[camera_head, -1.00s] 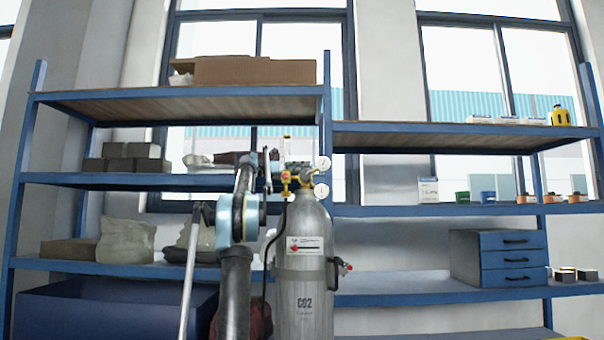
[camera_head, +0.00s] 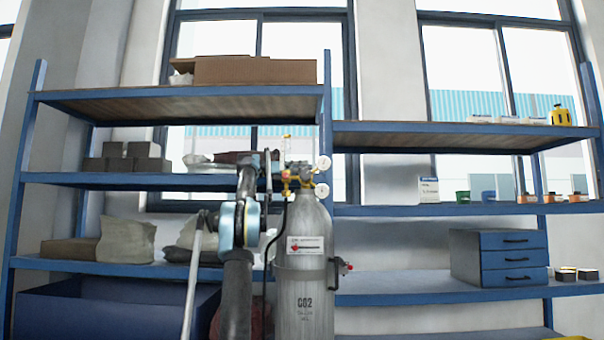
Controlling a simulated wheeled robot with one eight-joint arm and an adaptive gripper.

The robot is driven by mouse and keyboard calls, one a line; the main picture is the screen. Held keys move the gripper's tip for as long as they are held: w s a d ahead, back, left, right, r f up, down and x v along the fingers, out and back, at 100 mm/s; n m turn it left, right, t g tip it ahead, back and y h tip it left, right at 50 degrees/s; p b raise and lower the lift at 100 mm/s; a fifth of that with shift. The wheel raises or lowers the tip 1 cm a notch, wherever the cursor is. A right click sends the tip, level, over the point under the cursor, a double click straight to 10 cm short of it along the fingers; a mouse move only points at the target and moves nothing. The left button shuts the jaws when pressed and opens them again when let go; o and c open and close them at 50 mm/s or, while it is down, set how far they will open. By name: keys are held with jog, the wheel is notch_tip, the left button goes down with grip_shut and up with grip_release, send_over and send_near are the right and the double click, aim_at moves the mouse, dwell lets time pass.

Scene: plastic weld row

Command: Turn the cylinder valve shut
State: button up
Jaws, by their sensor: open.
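The grey CO2 cylinder (camera_head: 304,260) stands upright in front of the shelving, a little right of my arm, with a label and a strap band around it. Its brass and yellow valve fittings (camera_head: 290,178) sit at the top, with two round white gauges, one above the other, on the right (camera_head: 323,163). A grey part beside the fittings may be the valve's handwheel; it is too small to tell. My arm rises left of the cylinder, and its upper end is close to the left of the fittings.
Blue shelving stands behind the cylinder. A cardboard box (camera_head: 255,70), grey blocks (camera_head: 128,157) and pale sacks (camera_head: 126,241) are on the left shelves. A blue drawer unit (camera_head: 498,257) sits at lower right. A red-ended fitting (camera_head: 344,267) sticks out right of the cylinder.

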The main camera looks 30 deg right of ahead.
jog(key=shift+s+n+t+h, duration=0.1)
jog(key=shift+n+t+h, duration=0.3)
jog(key=shift+t, duration=0.1)
